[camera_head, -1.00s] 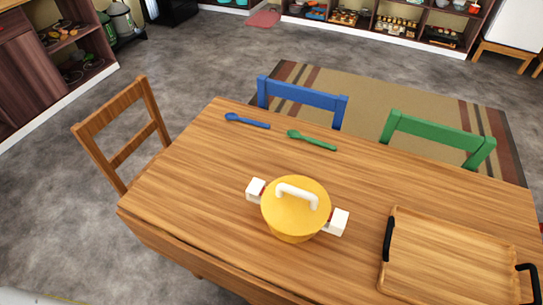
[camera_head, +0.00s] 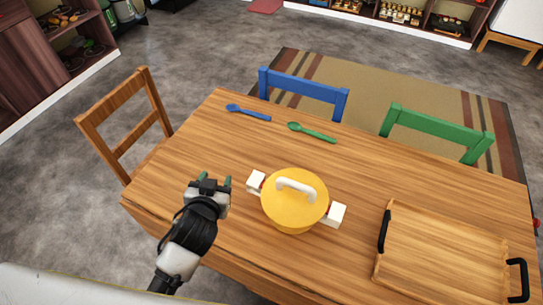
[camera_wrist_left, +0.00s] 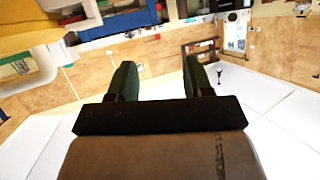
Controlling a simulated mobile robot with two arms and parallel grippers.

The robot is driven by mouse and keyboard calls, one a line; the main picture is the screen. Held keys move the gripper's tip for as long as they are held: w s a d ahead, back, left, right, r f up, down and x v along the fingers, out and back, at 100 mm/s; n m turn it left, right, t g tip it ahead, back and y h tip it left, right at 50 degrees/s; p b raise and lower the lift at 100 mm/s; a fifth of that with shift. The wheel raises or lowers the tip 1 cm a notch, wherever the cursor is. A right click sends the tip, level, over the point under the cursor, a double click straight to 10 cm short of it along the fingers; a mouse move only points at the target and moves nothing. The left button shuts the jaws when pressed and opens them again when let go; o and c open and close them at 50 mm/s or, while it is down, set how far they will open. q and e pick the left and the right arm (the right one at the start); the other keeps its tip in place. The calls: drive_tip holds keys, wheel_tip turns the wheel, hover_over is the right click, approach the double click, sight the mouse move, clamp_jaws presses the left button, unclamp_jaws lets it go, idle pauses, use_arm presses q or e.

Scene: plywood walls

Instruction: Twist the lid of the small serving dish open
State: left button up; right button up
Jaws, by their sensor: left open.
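The small serving dish (camera_head: 291,225) is a yellow pot with white side handles, standing upright on the wooden table. Its yellow lid (camera_head: 308,205) sits on top and has a white arched handle (camera_head: 297,187). My left gripper (camera_head: 214,180) is open and empty over the table, left of the dish and apart from it. In the left wrist view its two green fingers (camera_wrist_left: 158,78) stand apart with nothing between them. A yellow shape at that view's upper left may be part of the dish. My right gripper is in neither view.
The table (camera_head: 160,195) also holds a blue spoon (camera_head: 250,113), a green spoon (camera_head: 312,132) and a wooden tray (camera_head: 445,255) with black handles to the right. Blue (camera_head: 305,88), green (camera_head: 437,123) and brown (camera_head: 122,123) chairs stand around it.

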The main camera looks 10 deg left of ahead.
use_arm(q)
drive_tip(key=w+d+r+m+t+h, duration=0.2)
drive_tip(key=d+r+t+h, duration=0.1)
drive_tip(key=r, duration=0.2)
drive_tip(key=w+d+r+m+t+h, duration=0.1)
drive_tip(key=w+d+r+t+h, duration=0.15)
drive_tip(key=r, duration=0.35)
wheel_tip(320, 180, up, 7)
drive_tip(key=m+g+h, duration=0.7)
drive_tip(key=m+h, duration=0.6)
hover_over(289, 182)
drive_tip(key=s+d+f+m+g+y, duration=0.35)
drive_tip(key=m+g, duration=0.35)
drive_tip(key=g, duration=0.4)
drive_tip(key=w+a+f+n+y, duration=0.2)
drive_tip(key=w+a+f+y, duration=0.1)
drive_tip(key=a+f+y, duration=0.6)
drive_tip(key=shift+g+y, duration=0.3)
drive_tip(key=shift+g, duration=0.05)
drive_tip(key=x, duration=0.3)
drive_tip(key=d+p+x, duration=0.1)
drive_tip(key=x, duration=0.2)
drive_tip(key=d+r+x, duration=0.1)
drive_tip(key=x, duration=0.2)
drive_tip(key=shift+w+f+p, duration=0.1)
drive_tip(key=shift+f+p, duration=0.1)
drive_tip(key=shift+p, duration=0.2)
drive_tip(key=shift+c, duration=0.2)
